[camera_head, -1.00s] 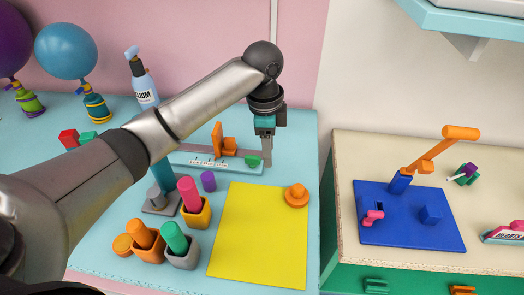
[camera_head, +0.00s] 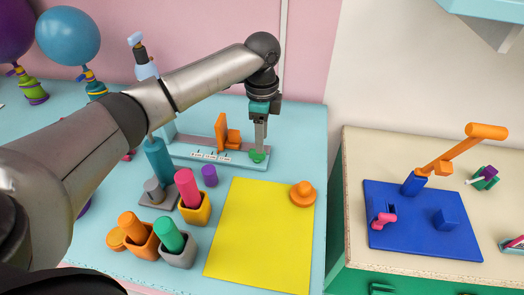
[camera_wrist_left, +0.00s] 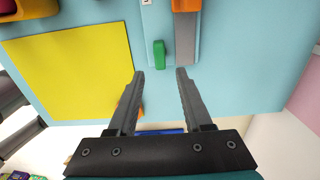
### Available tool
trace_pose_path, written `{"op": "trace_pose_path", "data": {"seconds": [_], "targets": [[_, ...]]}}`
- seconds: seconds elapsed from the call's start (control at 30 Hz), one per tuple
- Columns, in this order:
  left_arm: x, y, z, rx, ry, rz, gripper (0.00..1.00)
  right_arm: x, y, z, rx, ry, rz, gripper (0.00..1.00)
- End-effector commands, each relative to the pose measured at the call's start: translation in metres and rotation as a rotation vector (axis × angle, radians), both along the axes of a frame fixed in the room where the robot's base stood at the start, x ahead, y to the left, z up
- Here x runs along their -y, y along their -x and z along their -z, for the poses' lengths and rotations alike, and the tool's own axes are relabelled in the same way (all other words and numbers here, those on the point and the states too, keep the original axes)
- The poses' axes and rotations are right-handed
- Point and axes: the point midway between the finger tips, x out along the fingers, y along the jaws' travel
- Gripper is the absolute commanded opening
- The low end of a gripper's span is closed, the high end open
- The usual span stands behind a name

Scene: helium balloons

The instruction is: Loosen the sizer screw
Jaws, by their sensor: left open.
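The sizer (camera_head: 195,155) is a long pale-blue base with a marked scale and an orange upright slider (camera_head: 222,132). The sizer screw is a small green knob (camera_head: 257,156) at its right end. In the left wrist view the green screw (camera_wrist_left: 159,54) lies just ahead of the fingertips, in line with the gap between them. My left gripper (camera_head: 260,146) is open and points down just over the screw. Its fingers (camera_wrist_left: 160,74) look empty; whether they reach down beside the screw I cannot tell. My right gripper is not in view.
A yellow mat (camera_head: 255,240) with an orange knobbed piece (camera_head: 302,193) lies in front of the sizer. Several coloured cylinders in cups, such as the pink one (camera_head: 187,188), stand to the left. A blue board (camera_head: 425,235) lies on the right table.

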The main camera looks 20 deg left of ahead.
Motion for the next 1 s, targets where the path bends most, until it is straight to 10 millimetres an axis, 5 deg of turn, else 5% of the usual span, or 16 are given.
{"op": "trace_pose_path", "data": {"seconds": [0.3, 0.67, 1.0], "targets": [[0.001, 0.000, 0.043, 0.001, 0.001, 0.001, 0.50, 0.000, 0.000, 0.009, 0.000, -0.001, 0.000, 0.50], [0.000, 0.000, 0.047, 0.002, 0.000, 0.001, 0.50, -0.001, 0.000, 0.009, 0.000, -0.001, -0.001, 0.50], [0.000, 0.000, 0.047, 0.002, 0.000, 0.001, 0.12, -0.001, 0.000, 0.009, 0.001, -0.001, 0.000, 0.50]]}}
